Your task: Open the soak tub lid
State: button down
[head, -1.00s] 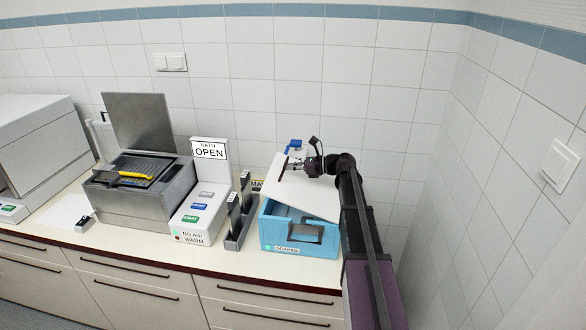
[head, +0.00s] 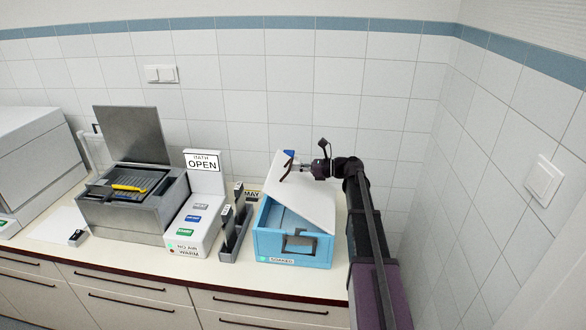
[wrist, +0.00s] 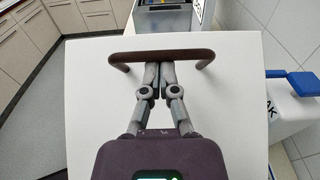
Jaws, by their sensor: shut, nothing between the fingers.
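The blue soak tub (head: 292,262) stands at the right end of the counter, with a dark rectangular part on its front. Its white lid (head: 308,205) is tilted up, front edge raised, so part of the tub's inside shows. The lid's dark red bar handle (head: 286,166) also shows in the wrist view (wrist: 190,56). My gripper (head: 296,167) is at the handle. In the wrist view my gripper (wrist: 160,66) has its fingers together, tips at the middle of the bar; whether they touch it I cannot tell. The lid fills most of that view.
A dark rack (head: 234,240) stands close left of the tub. Further left are a white button box (head: 190,228) with an OPEN sign and a metal bath (head: 125,215) with its lid up. The tiled wall is close behind, and a side wall is at the right.

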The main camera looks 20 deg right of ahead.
dwell(0.4)
jog(key=b+v, duration=0.1)
jog(key=v, duration=0.8)
jog(key=shift+s+d+f, duration=0.2)
jog(key=shift+d+f, duration=0.2)
jog(key=shift+f, duration=0.35)
